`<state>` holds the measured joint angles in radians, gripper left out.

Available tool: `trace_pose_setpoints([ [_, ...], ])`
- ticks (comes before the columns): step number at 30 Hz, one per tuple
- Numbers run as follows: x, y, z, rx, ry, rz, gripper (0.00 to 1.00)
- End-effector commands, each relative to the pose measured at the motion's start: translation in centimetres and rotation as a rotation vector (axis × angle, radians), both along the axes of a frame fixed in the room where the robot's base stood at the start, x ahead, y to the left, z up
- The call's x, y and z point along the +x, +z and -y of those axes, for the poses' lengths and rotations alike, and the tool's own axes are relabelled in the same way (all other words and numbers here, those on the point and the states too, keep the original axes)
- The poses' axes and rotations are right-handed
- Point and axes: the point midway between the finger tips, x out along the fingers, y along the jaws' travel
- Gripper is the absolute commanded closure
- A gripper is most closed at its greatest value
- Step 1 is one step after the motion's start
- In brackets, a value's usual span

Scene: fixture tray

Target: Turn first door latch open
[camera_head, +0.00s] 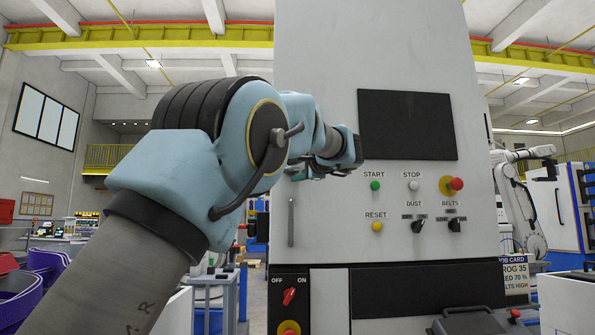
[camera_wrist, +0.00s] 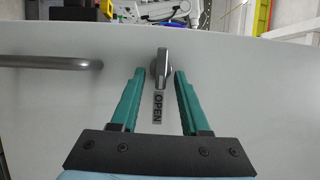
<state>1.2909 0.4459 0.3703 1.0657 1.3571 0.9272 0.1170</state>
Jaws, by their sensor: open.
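The door latch (camera_wrist: 161,68) is a small grey metal knob on a pale door panel in the wrist view. My gripper (camera_wrist: 158,74) is open, with one green finger on each side of the latch. The left finger is a little apart from it; the right fingertip is very close, and I cannot tell whether it touches. In the head view my gripper (camera_head: 345,160) is at the left side of the machine, and the latch is hidden there.
A grey bar handle (camera_wrist: 55,63) is on the panel left of the latch. The machine front (camera_head: 340,225) has a dark screen (camera_head: 407,125), several buttons and a red emergency stop (camera_head: 456,184). A red rotary switch (camera_head: 289,296) sits lower down.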

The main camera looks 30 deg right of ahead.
Motion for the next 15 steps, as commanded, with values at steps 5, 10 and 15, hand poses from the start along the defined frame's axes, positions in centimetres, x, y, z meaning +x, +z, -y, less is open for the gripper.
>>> trace_pose_setpoints([
  [5,-0.1,0.0,0.0,-0.001,-0.001,0.000,0.54],
  [10,-1.7,-0.2,0.0,-0.002,-0.003,0.001,0.54],
  [15,-5.0,-0.3,-0.1,-0.003,-0.006,0.000,0.54],
])
